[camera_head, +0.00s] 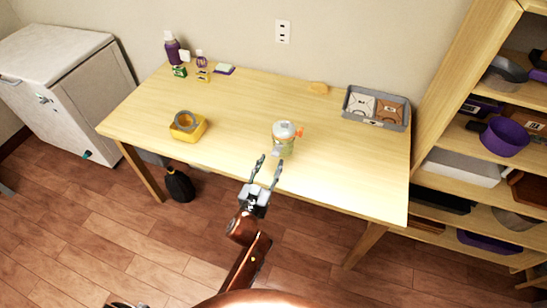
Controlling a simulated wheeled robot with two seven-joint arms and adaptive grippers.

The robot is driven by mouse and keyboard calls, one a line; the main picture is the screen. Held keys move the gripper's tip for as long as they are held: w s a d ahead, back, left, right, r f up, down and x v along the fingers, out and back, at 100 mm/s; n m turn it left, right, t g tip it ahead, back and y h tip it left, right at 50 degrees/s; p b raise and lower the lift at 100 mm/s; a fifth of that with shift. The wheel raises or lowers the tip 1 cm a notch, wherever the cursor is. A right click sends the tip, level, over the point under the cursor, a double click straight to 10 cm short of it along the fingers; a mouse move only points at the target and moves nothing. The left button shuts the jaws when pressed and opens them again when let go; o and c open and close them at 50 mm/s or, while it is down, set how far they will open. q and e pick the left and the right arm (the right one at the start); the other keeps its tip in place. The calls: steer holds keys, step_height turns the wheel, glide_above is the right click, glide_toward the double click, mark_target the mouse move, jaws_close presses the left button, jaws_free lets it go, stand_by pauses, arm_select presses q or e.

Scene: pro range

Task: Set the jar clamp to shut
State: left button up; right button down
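A glass jar (283,143) with a pale lid stands upright on the wooden table near its front edge. An orange clamp tab (299,132) sticks out to the right at the lid's height; whether the clamp is open or shut is too small to tell. My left gripper (268,165) is in front of the jar at the table's front edge, with its two fingers spread and nothing between them. The fingertips point toward the jar and look apart from it. My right gripper is not in view.
On the wooden table (240,110), a yellow block with a grey tape roll (187,121) lies left. A grey tray (376,106) with boxes stands right. Bottles (173,47) and small items stand at the back left. Shelves (460,130) rise at right. The table around the jar is clear.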

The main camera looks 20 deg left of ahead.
mark_target(274, 155)
arm_select(q)
steer(key=shift+w, duration=1.8)
steer(key=shift+c, duration=0.7)
jaws_close()
